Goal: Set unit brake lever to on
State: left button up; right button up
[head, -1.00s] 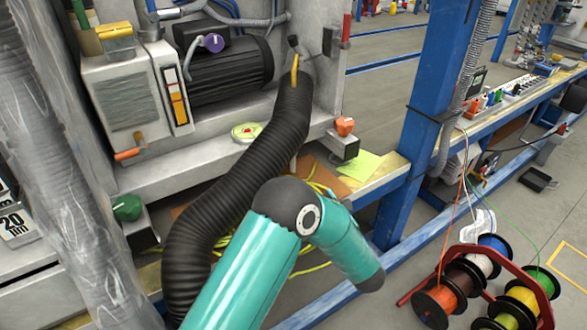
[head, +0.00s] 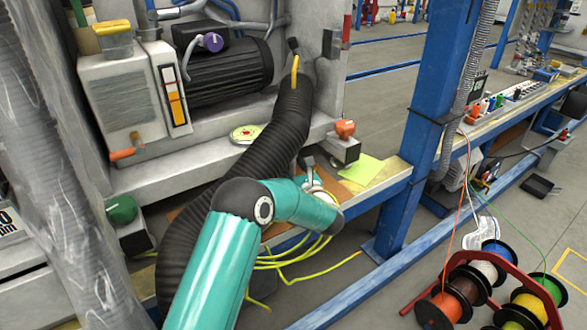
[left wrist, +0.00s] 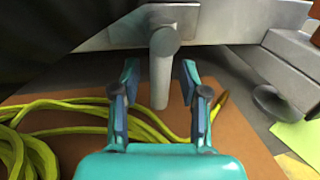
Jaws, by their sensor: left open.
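A grey lever (left wrist: 160,75) with a round pivot hangs down from the front edge of the machine unit in the left wrist view. My left gripper (left wrist: 158,82) is open, with one finger on each side of the lever in the picture. I cannot tell how far the lever is from the fingers, and no contact shows. In the head view my left gripper (head: 311,178) is at the unit's lower front edge, mostly hidden by its own arm. No marking for the lever's on position is readable.
A black corrugated hose (head: 280,130) runs beside my left arm. A grey box with a red-orange knob (head: 344,130) stands right of the gripper. Yellow cable (left wrist: 40,140) lies on the brown board (left wrist: 240,150) below. A blue post (head: 420,110) stands farther right.

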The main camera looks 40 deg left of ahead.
pick_arm(q)
jog(key=shift+a, duration=0.1)
jog(key=shift+c, duration=0.3)
grip_shut()
